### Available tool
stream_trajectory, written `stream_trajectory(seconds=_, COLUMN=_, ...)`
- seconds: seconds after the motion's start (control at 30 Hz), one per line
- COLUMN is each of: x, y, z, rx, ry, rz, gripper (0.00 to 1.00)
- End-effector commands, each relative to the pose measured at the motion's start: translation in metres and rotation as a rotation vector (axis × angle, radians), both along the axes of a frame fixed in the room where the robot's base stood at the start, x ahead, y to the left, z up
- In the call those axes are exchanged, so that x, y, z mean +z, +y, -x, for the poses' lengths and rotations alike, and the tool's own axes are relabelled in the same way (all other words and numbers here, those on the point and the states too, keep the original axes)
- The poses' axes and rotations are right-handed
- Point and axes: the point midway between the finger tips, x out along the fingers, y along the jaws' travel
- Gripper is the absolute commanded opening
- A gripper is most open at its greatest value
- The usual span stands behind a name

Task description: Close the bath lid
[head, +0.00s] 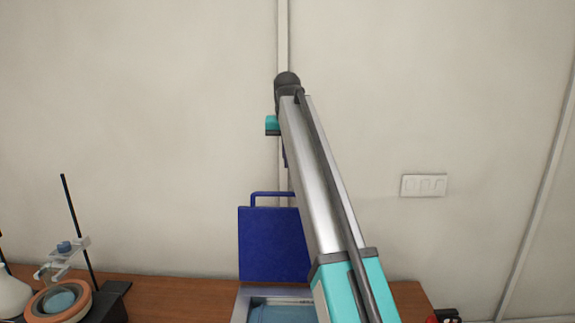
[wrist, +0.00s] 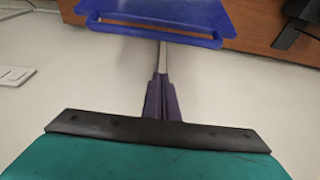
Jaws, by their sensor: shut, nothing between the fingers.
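The bath lid (head: 268,243) is a dark blue panel standing upright at the back of the bath, so the bath is open. Its blue handle bar (head: 268,195) is along the top edge. The bath (head: 282,314) has a light rim with pale blue inside; my arm hides its right part. In the wrist view, the lid (wrist: 170,10) and its handle (wrist: 155,32) are at the top, beyond the fingertips. My gripper (wrist: 163,78) is shut and empty, apart from the handle. In the head view the gripper is mostly hidden behind my arm, above the lid.
The bath stands on a brown wooden table (head: 180,297) against a pale wall. At the left are a stand with a clamp (head: 78,230) and an orange-rimmed bowl (head: 60,302). A white switch plate (head: 424,185) is on the wall at right. The air left of the lid is free.

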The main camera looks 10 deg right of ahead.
Motion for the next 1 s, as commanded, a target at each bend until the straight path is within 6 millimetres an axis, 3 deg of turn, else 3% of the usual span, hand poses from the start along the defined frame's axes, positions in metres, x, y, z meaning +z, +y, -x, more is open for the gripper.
stream_trajectory(seconds=0.67, x=-0.083, y=-0.005, z=-0.023, rx=0.0, ry=0.002, rz=0.0, gripper=0.0)
stream_trajectory(seconds=1.0, x=-0.08, y=0.001, z=0.003, rx=0.001, ry=0.0, rz=0.0, gripper=0.0)
